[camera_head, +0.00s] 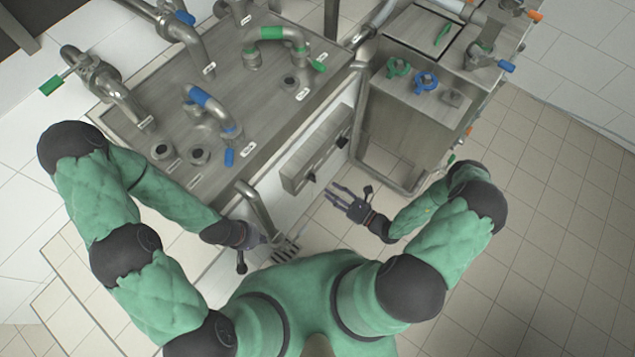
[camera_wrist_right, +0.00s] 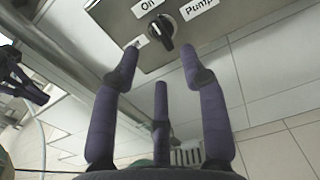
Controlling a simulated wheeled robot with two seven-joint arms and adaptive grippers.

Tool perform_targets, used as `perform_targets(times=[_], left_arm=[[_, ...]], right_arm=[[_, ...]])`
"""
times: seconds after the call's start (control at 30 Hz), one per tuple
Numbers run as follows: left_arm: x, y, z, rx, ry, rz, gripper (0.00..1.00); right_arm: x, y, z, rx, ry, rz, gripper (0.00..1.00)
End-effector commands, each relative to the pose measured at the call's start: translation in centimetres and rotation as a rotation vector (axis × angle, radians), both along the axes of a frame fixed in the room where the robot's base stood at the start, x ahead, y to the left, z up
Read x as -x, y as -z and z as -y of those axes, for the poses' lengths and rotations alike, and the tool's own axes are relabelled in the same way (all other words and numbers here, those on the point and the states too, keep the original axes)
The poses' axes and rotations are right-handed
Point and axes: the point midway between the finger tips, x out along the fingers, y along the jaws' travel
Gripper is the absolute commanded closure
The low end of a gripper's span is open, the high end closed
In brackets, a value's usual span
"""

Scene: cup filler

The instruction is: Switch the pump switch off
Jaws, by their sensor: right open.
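The pump switch (camera_wrist_right: 159,32) is a black rotary knob on a grey metal panel, at the top of the right wrist view. An "On" label is above it and a "Pump" label to its right; another label at its lower left is partly hidden by a finger. In the head view it seems to be the nearer black knob (camera_head: 310,178) on the control box (camera_head: 318,148). My right gripper (camera_head: 342,199) is open and empty, its fingers (camera_wrist_right: 160,62) apart and pointing towards the switch without visible contact. My left gripper (camera_head: 268,243) is beside the bent pipe; its fingers are unclear.
A bent steel pipe (camera_head: 256,207) comes down above a drain grate (camera_head: 285,251) left of the box. A second black knob (camera_head: 341,142) is further along the box. A steel cabinet (camera_head: 410,105) with valves stands behind right. Tiled floor to the right is clear.

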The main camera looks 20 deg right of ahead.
Motion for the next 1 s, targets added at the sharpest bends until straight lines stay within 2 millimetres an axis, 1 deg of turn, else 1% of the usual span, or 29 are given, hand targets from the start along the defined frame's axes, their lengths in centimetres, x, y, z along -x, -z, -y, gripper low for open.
perform_targets(times=[0.03,0.2,0.4,0.6,0.87,0.9,0.97,1.0], left_arm=[[0.0,0.3,0.0,0.000,0.000,0.000,1.00],[0.0,0.8,0.0,0.000,0.000,0.000,1.00],[0.0,1.2,0.0,0.000,0.000,0.000,1.00],[0.0,1.4,0.0,0.000,0.000,0.000,1.00],[0.0,1.3,0.0,0.000,0.000,0.000,1.00],[0.0,1.3,0.0,0.000,0.000,0.000,1.00],[0.0,1.3,0.0,0.000,0.000,0.000,1.00],[0.0,1.3,0.0,0.000,0.000,0.000,1.00]], right_arm=[[-0.7,0.1,-0.7,-0.001,-0.005,0.001,0.56],[-2.6,0.1,-2.3,0.000,-0.007,0.001,0.56],[-4.4,0.1,-3.6,0.001,-0.005,-0.001,0.56],[-5.2,0.0,-4.1,0.001,-0.002,-0.001,0.56],[-5.2,0.0,-4.2,0.001,-0.002,-0.001,0.56],[-5.2,0.0,-4.1,0.001,-0.002,-0.001,0.62],[-5.2,0.0,-4.1,0.001,-0.002,-0.001,0.79],[-5.2,0.0,-4.2,0.001,-0.002,-0.001,0.90]])
